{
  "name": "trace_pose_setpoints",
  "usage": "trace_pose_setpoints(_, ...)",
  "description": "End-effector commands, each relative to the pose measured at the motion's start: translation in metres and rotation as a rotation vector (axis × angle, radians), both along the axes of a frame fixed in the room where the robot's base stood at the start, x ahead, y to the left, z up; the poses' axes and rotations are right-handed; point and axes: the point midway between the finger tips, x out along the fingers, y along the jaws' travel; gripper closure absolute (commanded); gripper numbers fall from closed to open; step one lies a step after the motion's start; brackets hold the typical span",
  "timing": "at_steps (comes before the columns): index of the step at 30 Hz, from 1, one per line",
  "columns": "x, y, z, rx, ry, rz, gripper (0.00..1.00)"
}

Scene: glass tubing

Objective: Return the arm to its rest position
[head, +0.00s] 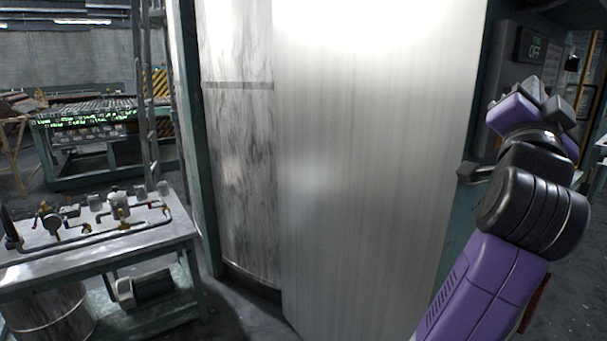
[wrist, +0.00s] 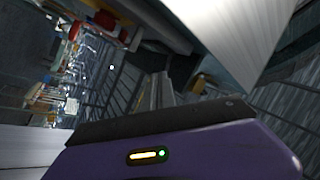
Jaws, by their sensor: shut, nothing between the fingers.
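My arm, purple with black joints, rises along the right side of the head view. My gripper (head: 533,92) is at its upper end, in front of the dark panel on the right. It looks small and partly hidden by my own wrist there. It is shut and holds nothing. In the wrist view, a purple housing with a small lit indicator and a dark bar fill the lower part; the fingertips are hard to make out.
A large curved metal door (head: 375,170) fills the middle, close to my arm. A dark control box reading OFF (head: 535,45) is behind my gripper. A workbench with pipe fittings (head: 95,258) stands at left. A green-lit conveyor (head: 90,118) is farther back.

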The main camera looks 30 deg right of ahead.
Motion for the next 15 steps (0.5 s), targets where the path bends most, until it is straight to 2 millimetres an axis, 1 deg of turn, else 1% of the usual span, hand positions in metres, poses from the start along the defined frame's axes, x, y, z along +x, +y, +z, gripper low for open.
trace_pose_setpoints(1,0.009,0.013,-0.003,-0.060,0.038,0.012,1.00)
trace_pose_setpoints(4,0.026,0.041,-0.011,-0.186,0.105,0.043,1.00)
trace_pose_setpoints(8,0.045,0.081,-0.032,-0.332,0.185,0.101,1.00)
trace_pose_setpoints(11,0.056,0.110,-0.055,-0.425,0.241,0.153,1.00)
trace_pose_setpoints(15,0.063,0.150,-0.094,-0.526,0.312,0.239,1.00)
